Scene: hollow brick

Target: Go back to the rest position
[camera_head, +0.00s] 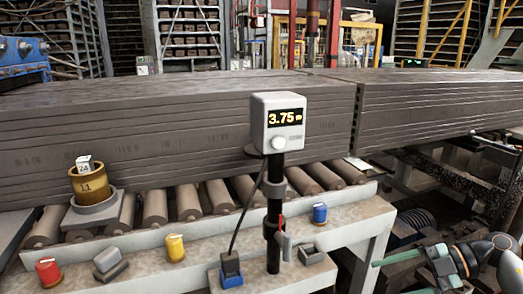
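My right gripper (386,278) is at the lower right corner, with its arm coming in from the right edge. Its two teal fingers point left and stand apart, with nothing seen between them; the lower finger is partly cut off by the bottom edge. It is to the right of the roller bench (349,226) and apart from the things on it. My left gripper is not in view.
A display box (279,122) reading "3.75 m" stands on a black post. A brass cylinder (91,186), red (48,270), yellow (175,247) and blue (320,213) knobs stand along the bench.

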